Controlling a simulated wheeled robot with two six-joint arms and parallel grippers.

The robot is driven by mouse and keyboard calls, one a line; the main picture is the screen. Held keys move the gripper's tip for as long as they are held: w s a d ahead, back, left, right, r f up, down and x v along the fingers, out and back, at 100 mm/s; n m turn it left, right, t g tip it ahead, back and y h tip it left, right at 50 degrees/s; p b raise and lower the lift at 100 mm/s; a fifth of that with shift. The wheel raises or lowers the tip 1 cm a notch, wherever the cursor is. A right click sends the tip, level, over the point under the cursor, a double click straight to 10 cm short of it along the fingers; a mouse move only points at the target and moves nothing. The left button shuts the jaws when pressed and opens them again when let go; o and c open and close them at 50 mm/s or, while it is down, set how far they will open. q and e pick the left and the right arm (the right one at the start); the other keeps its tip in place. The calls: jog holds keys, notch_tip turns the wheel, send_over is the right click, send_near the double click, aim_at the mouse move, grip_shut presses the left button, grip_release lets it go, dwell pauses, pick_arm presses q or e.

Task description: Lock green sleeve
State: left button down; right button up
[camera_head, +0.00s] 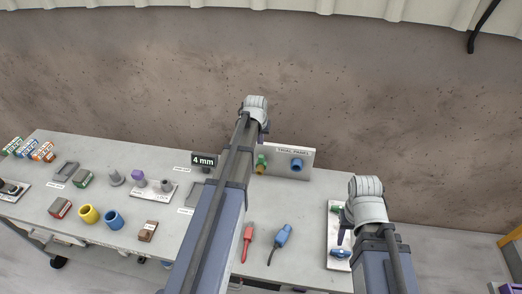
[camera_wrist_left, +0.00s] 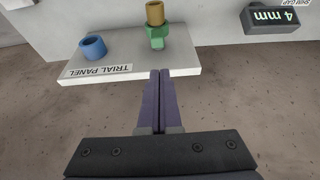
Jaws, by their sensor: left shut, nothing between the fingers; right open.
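The green sleeve (camera_head: 261,160) is on the left part of the upright trial panel (camera_head: 276,174), with a brass-yellow piece (camera_head: 260,170) at its end. In the left wrist view the green sleeve (camera_wrist_left: 156,35) and the brass-yellow piece (camera_wrist_left: 155,13) stick out from the panel (camera_wrist_left: 187,66). My left gripper (camera_head: 263,138) is above the sleeve in the head view. Its fingers (camera_wrist_left: 160,73) are shut with nothing between them, and their tips appear apart from the sleeve. My right gripper (camera_head: 342,236) is open above the white board at the right; its fingers are partly hidden.
A blue sleeve (camera_head: 297,165) is on the same panel, right of the green one. A "4 mm" sign (camera_head: 204,160) stands to the left. A white board (camera_head: 338,264) lies under my right gripper.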

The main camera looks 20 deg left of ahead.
aim_at(261, 157)
pick_arm(q)
jog(key=shift+f, duration=0.15)
jog(key=b+x, duration=0.9)
jog(key=x, duration=0.1)
jog(key=shift+w+d+b, duration=0.1)
jog(key=shift+b, duration=0.2)
jog(key=shift+s+d, duration=0.2)
jog(key=shift+s, duration=0.55)
jog(key=shift+s+d, duration=0.2)
jog(key=shift+s, duration=0.55)
jog(key=shift+w, duration=0.1)
jog(key=shift+p+v, duration=0.9)
jog(key=shift+p, duration=0.05)
jog(key=p+v, duration=0.7)
jog(key=v, duration=0.1)
jog(key=shift+r+p, duration=0.25)
jog(key=shift+p, duration=0.1)
